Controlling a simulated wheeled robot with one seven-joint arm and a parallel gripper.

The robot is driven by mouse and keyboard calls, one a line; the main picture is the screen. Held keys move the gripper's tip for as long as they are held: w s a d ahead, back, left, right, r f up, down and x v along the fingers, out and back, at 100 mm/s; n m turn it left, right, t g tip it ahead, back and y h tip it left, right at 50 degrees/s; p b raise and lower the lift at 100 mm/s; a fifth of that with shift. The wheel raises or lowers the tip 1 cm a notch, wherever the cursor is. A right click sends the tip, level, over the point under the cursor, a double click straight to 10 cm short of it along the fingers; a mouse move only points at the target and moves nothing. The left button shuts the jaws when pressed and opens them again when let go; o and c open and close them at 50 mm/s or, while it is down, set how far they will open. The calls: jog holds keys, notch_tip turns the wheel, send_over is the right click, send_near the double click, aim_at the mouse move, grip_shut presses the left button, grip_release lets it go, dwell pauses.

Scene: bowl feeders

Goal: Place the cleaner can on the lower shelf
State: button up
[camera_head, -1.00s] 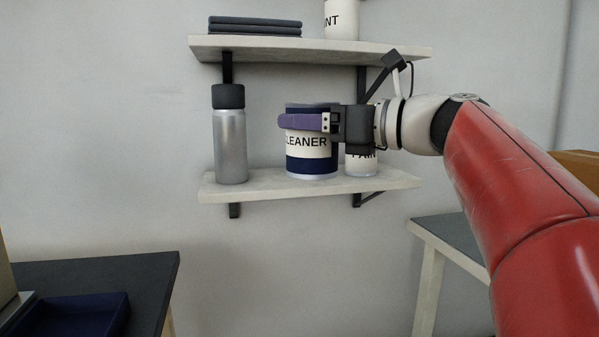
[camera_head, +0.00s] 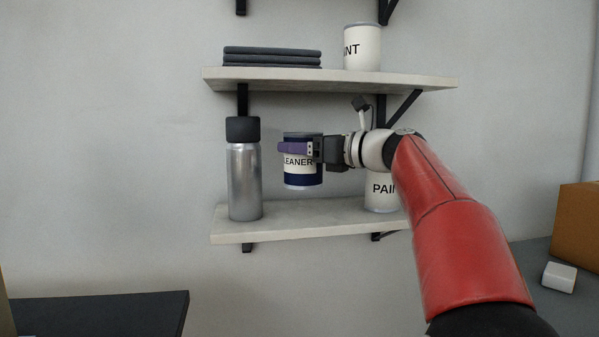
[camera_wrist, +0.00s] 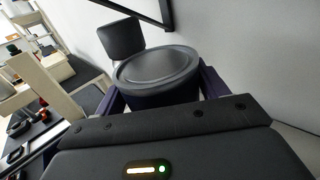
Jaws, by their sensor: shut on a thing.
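The cleaner can (camera_head: 303,176), dark blue with a white label band, is upright in my gripper (camera_head: 296,148). My gripper's purple fingers are shut around its upper part, hiding some of the label. The can appears raised above the lower shelf (camera_head: 330,222), with wall showing between its base and the board. It is between the silver bottle and a white paint can. In the wrist view the can's round grey top (camera_wrist: 155,66) sits between the fingers; its base is hidden there.
The silver bottle (camera_head: 244,185) stands on the lower shelf left of the can. A paint can (camera_head: 381,192) stands right, partly behind my arm. The upper shelf (camera_head: 330,82) is overhead, holding folded dark cloths (camera_head: 272,58) and another paint can (camera_head: 362,50).

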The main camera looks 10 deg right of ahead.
jog(key=w, duration=0.2)
jog(key=shift+w+r+p, duration=0.15)
jog(key=shift+w+p, duration=0.2)
jog(key=shift+w+f, duration=0.35)
jog(key=shift+f, duration=0.45)
jog(key=shift+f+b, duration=0.5)
jog(key=shift+f, duration=1.9)
jog(key=shift+w+f, duration=0.15)
jog(key=shift+f, duration=0.25)
jog(key=shift+f, duration=0.1)
jog(key=o, duration=1.4)
jog(key=shift+o, duration=0.2)
